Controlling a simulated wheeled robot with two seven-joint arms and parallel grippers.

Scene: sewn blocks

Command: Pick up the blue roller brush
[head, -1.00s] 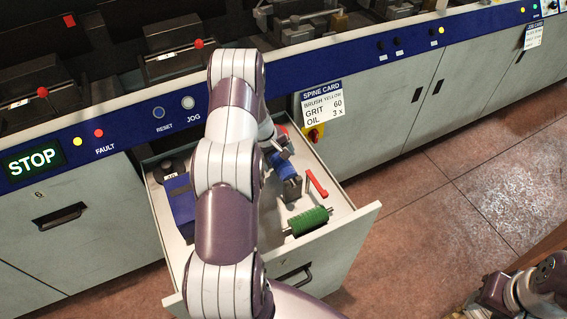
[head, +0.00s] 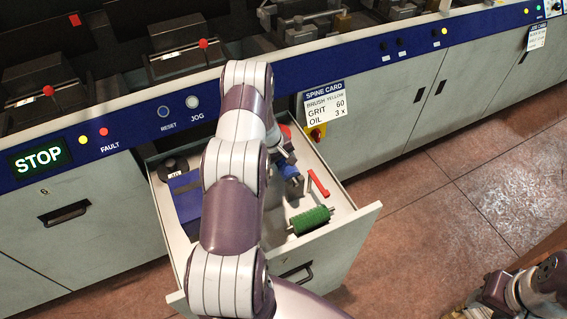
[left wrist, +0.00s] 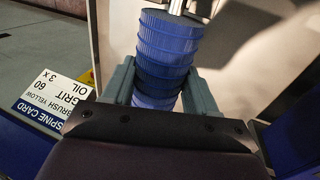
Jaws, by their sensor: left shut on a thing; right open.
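The blue roller brush (head: 291,172) is in the open drawer (head: 352,222), partly hidden behind my left arm in the head view. In the left wrist view the ribbed blue brush (left wrist: 165,45) sits between the two grey-green fingers, with its metal shaft end at the top. My left gripper (left wrist: 160,72) is shut on the brush, one finger on each side of it. In the head view the left gripper (head: 284,157) is mostly hidden by its arm. My right gripper (head: 478,301) is open at the bottom right edge, away from the drawer.
A green roller brush (head: 311,220) and a red-handled tool (head: 318,183) lie in the drawer near the blue brush. A dark blue box (head: 187,203) and a black round thing (head: 173,168) are at the drawer's left. The spine card (head: 324,103) hangs behind.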

